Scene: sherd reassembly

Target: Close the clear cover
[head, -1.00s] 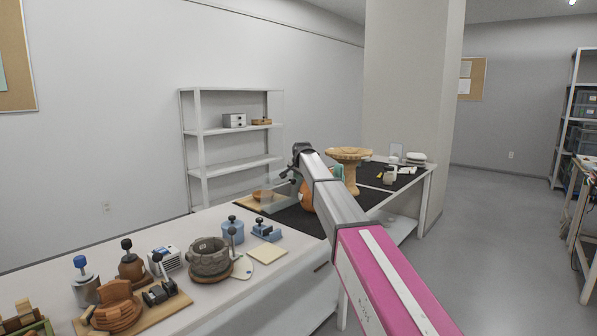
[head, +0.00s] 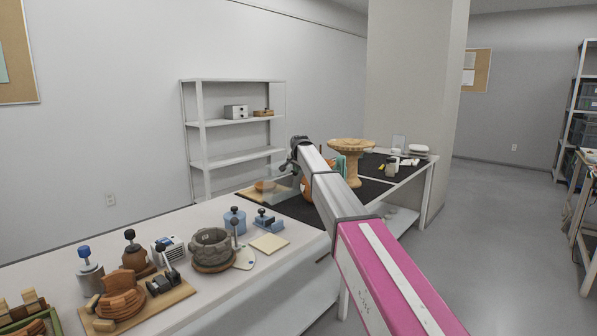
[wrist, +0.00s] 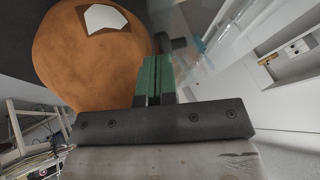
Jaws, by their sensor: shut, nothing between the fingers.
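The clear cover (head: 285,182) shows faintly in the head view, beside the wooden board (head: 250,195) with a small orange piece on it. Its edges are hard to make out, and I cannot tell its angle. In the wrist view a see-through panel (wrist: 204,52) lies to the right of my fingers. My gripper (wrist: 153,62) has green fingers pressed together with nothing between them. They are beside a round orange-brown pot (wrist: 85,60) with a pale patch. In the head view my gripper (head: 287,168) is small and dark, and my arm hides part of the pot.
Clamps, a grey pot (head: 211,250) and sherds crowd the near table. A shelf (head: 230,122) stands behind.

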